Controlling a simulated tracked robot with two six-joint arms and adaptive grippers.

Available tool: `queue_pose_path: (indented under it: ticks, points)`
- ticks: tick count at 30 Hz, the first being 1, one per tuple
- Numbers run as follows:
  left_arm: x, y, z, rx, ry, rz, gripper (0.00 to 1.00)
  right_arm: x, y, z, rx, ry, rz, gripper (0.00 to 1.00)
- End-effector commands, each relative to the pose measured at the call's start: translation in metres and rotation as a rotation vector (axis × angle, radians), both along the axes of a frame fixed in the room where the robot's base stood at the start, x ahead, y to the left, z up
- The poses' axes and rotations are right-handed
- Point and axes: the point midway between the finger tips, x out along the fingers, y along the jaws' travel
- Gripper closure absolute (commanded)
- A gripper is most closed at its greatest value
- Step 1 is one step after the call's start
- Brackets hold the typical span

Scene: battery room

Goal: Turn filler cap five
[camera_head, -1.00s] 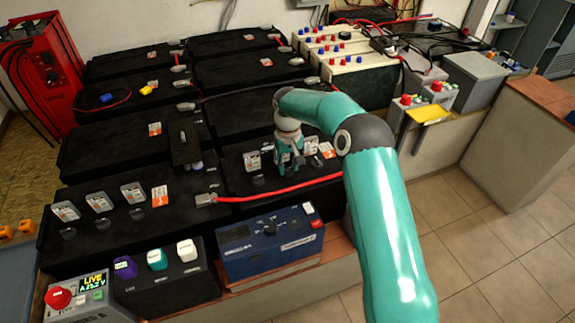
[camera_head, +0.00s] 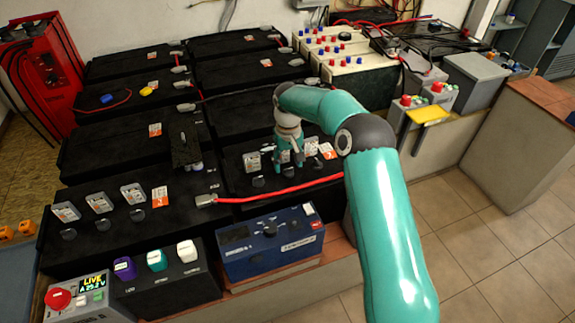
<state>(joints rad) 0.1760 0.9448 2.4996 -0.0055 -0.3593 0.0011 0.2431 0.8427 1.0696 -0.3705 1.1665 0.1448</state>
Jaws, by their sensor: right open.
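My right gripper (camera_head: 290,162) points down over the front edge of the right front battery (camera_head: 240,205). It is open, and its fingers are around or just above the middle black filler cap (camera_head: 288,170). I cannot tell whether they touch it. Another cap (camera_head: 258,181) sits to its left and a third (camera_head: 314,165) to its right. White number tags stand behind the caps, partly hidden by the gripper. The left front battery (camera_head: 185,225) carries three more caps (camera_head: 68,235) with tags behind them. My left gripper is not in view.
A red cable (camera_head: 280,192) runs along the battery front. A blue battery unit (camera_head: 270,242) stands below on the ledge.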

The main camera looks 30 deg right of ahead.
Motion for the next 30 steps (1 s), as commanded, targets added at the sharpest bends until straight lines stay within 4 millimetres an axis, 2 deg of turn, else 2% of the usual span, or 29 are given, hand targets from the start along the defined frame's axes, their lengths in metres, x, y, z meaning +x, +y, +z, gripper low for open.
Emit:
queue_pose_path:
  ticks: [9, 15, 21, 30]
  points:
    - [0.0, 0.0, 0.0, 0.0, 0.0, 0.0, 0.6, 0.002, 0.0, 0.062, -0.001, -0.006, 0.0, 0.42]
    - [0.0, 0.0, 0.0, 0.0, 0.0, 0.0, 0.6, 0.002, 0.0, 0.093, -0.001, -0.004, 0.0, 0.42]
    - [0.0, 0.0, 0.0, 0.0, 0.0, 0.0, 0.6, 0.001, 0.0, 0.106, 0.0, -0.002, 0.0, 0.42]
    - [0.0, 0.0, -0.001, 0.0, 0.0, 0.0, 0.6, 0.001, 0.0, 0.106, 0.0, -0.001, 0.0, 0.42]
